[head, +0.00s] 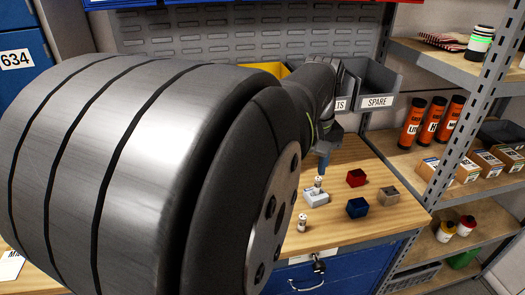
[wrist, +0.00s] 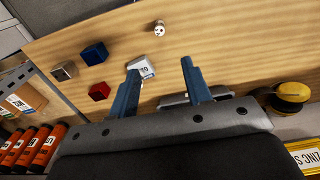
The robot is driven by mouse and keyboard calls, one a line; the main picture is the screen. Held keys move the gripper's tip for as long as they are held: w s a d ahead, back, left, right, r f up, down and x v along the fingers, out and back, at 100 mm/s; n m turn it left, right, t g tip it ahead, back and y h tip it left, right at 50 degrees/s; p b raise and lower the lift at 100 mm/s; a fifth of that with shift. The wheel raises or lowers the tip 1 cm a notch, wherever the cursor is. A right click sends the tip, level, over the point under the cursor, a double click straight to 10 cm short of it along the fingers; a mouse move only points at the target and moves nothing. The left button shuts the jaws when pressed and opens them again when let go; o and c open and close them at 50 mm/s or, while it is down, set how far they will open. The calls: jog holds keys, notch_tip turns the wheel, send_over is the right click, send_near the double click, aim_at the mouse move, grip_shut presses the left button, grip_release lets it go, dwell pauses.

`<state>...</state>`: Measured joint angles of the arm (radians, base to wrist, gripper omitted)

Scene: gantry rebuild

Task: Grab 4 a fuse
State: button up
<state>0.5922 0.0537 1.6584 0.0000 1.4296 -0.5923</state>
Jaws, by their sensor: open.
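A small white cylindrical fuse (head: 302,222) stands upright on the wooden bench near its front edge; it also shows in the wrist view (wrist: 159,28), beyond the fingertips. A second white cylinder (head: 318,184), likely a fuse, shows at a pale grey block (head: 315,198) just below my gripper (head: 322,165). I cannot tell whether it sits on or in the block. In the wrist view my gripper (wrist: 161,66) has its blue fingers apart with nothing clearly held. The pale labelled block (wrist: 142,66) lies close to the left fingertip, partly hidden by it.
A red block (head: 356,178), a dark blue block (head: 357,208) and a tan block (head: 388,196) stand right of the pale block. A grey SPARE bin (head: 376,101) is at the back. Shelves with orange tubes (head: 411,122) stand right. My arm hides the bench's left.

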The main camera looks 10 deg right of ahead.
aim_at(302, 216)
jog(key=a+f+n+h, duration=0.3)
jog(key=a+n+h, duration=0.2)
jog(key=n, duration=1.2)
jog(key=shift+g, duration=0.3)
jog(key=x, duration=0.7)
jog(key=a+x, duration=0.1)
jog(key=x, duration=0.3)
jog(key=shift+w+d+f, duration=0.2)
jog(key=shift+w+f, duration=0.1)
jog(key=shift+f, duration=0.15)
jog(key=shift+y, duration=0.3)
jog(key=shift+a+x, duration=0.15)
jog(key=shift+x, duration=1.2)
jog(key=shift+a+x, duration=0.15)
jog(key=shift+x, duration=1.2)
jog(key=shift+f, duration=0.1)
grip_shut()
